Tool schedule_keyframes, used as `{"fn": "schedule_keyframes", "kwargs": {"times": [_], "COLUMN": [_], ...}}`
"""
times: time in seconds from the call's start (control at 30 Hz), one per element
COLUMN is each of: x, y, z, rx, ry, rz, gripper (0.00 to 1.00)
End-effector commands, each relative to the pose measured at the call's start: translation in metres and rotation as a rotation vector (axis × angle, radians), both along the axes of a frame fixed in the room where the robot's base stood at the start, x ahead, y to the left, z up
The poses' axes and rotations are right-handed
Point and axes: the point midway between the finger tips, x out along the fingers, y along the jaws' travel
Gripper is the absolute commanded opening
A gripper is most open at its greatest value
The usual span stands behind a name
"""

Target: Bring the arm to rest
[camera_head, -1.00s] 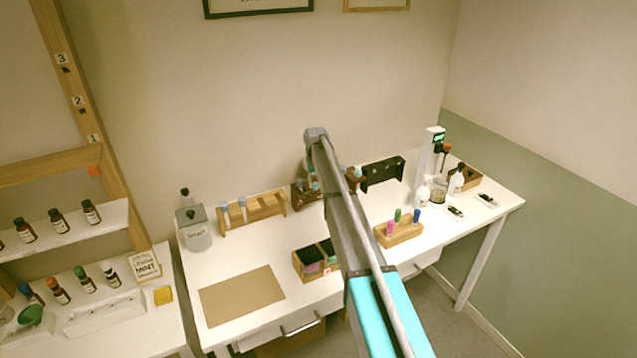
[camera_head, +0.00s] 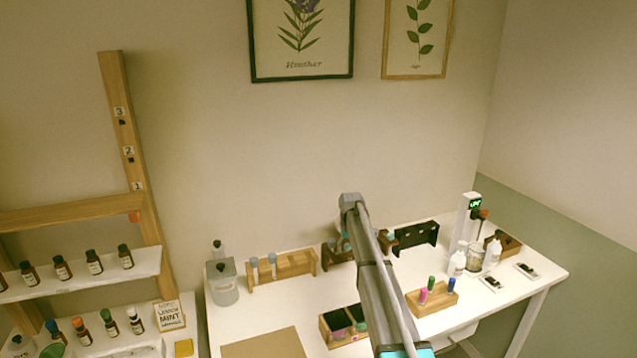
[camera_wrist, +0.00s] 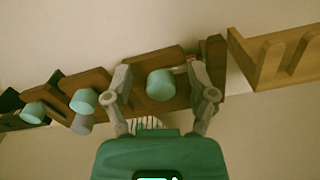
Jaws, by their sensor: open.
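My arm reaches up from the bottom of the head view over the white table (camera_head: 290,312). My gripper (camera_wrist: 160,75) shows in the wrist view with its two fingers apart. A light blue cap or cylinder (camera_wrist: 160,85) in a dark wooden rack (camera_wrist: 140,66) appears between the fingers; I cannot tell how far from them it is. More light blue caps (camera_wrist: 83,101) sit along dark racks to the left. In the head view the arm hides most of the dark rack (camera_head: 330,253), and the fingertips are not clear there.
A light wooden rack (camera_head: 283,268) and a lidded jar (camera_head: 223,284) stand left of the arm. A block with coloured pegs (camera_head: 432,299), white bottles (camera_head: 457,262) and a dark stand (camera_head: 416,238) are to the right. A bottle shelf (camera_head: 80,284) is at far left.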

Motion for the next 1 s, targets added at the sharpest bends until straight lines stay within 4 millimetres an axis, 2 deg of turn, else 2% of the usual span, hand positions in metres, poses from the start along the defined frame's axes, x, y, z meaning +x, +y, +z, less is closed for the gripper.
{"fn": "schedule_keyframes", "kwargs": {"times": [0.03, 0.17, 0.27, 0.8, 1.0], "x": [-0.017, -0.058, -0.097, -0.324, -0.396], "y": [-0.001, -0.002, -0.003, -0.008, -0.010], "z": [-0.001, -0.003, -0.005, -0.015, -0.018], "rx": [0.000, 0.000, 0.000, -0.001, -0.001], "ry": [0.000, 0.000, 0.001, 0.001, 0.001], "rz": [-0.002, -0.007, -0.012, -0.045, -0.057], "gripper": [0.73, 0.73, 0.73, 0.73, 0.73]}}
